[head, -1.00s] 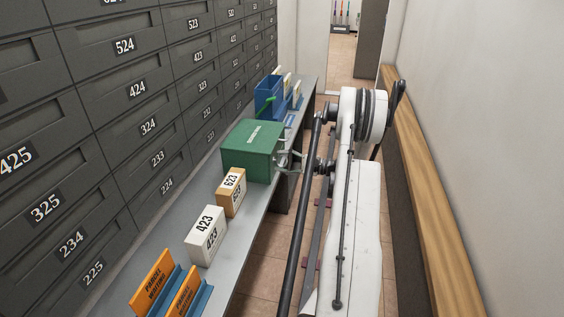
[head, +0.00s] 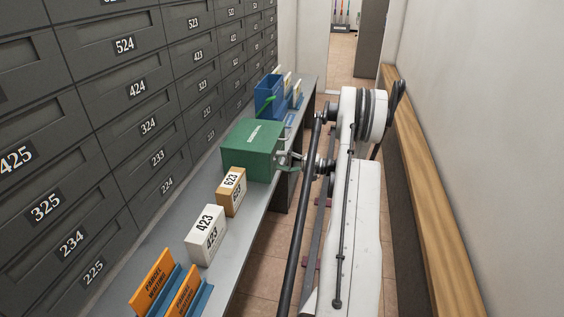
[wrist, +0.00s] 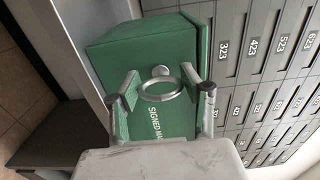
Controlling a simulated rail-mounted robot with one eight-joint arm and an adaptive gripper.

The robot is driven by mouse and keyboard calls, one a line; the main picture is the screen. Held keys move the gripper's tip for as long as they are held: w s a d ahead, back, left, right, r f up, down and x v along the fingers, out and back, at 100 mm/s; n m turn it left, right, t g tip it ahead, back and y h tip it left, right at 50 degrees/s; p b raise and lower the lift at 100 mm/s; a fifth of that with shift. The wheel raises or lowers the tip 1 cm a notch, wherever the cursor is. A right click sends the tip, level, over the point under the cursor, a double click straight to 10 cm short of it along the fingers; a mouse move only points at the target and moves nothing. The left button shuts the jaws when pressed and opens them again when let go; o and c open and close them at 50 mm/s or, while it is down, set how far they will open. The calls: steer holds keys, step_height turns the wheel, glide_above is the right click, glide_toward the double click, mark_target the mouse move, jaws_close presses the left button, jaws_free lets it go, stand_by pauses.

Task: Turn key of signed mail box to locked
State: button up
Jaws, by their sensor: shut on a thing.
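The green signed mail box (head: 252,150) stands on the grey shelf, and its lettering shows in the wrist view (wrist: 155,122). A metal key with a ring-shaped bow (wrist: 160,98) sits at a round lock (wrist: 160,71) on the box's face. My gripper (wrist: 159,76) is at this face, with one finger on each side of the ring, shut on the key. Exact contact of the fingertips is hard to see. In the head view my gripper (head: 290,161) is at the box's right side, and the key is too small to make out there.
A yellow 623 box (head: 231,192), a white 423 box (head: 206,236) and orange parcel signs (head: 153,281) stand nearer on the shelf. A blue holder (head: 270,97) stands behind the green box. Numbered mailboxes line the left; a wooden bench rail (head: 432,180) runs along the right.

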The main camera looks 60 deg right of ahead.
stand_by(0.4)
steer(key=o, duration=1.1)
steer(key=shift+o, duration=0.2)
steer(key=v, duration=1.2)
